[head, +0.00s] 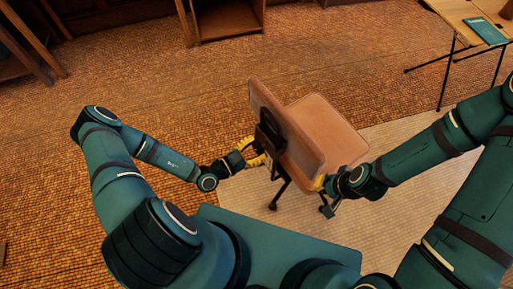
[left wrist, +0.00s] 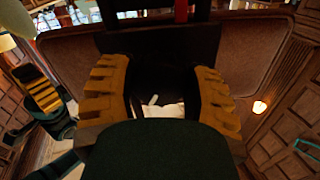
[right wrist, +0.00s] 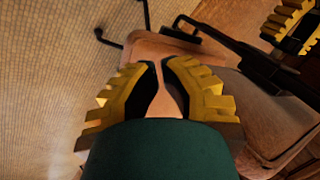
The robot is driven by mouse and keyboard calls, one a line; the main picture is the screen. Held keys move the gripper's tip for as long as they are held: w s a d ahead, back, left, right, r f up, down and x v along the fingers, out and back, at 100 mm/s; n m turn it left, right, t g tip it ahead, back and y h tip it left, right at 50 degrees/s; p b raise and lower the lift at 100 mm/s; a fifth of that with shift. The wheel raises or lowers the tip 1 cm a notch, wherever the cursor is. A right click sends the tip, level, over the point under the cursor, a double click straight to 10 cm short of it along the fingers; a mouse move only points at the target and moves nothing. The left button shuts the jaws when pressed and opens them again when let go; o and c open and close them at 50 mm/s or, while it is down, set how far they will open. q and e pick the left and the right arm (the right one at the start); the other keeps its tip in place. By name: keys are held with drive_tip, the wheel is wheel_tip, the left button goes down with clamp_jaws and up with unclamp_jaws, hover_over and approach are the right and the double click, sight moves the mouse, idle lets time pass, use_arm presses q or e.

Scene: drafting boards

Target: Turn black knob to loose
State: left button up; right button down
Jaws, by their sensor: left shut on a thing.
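The chair (head: 288,147) has a tan-brown backrest and seat, with a black bracket (head: 268,128) on the back of the backrest. My left gripper (head: 258,153) reaches the bracket from the left. In the left wrist view, its yellow-padded fingers (left wrist: 163,90) are shut on a dark part (left wrist: 165,80), which I take to be the black knob; its outline is lost in shadow. My right gripper (head: 322,183) is at the chair's lower right side. In the right wrist view its fingertips (right wrist: 160,64) are close together over tan upholstery (right wrist: 160,100); I cannot tell whether they hold it.
The chair stands on a pale mat (head: 400,170) on a brown woven floor (head: 190,85). A wooden table (head: 455,10) with a green book (head: 486,31) stands at the upper right. Wooden furniture (head: 225,20) lines the back.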

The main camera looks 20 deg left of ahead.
use_arm(q)
drive_tip(key=o, duration=1.2)
drive_tip(key=shift+s+a, duration=0.1)
drive_tip(key=v, duration=1.1)
drive_tip(key=shift+s+a+r, duration=0.1)
drive_tip(key=shift+s+a, duration=0.1)
drive_tip(key=shift+s, duration=0.15)
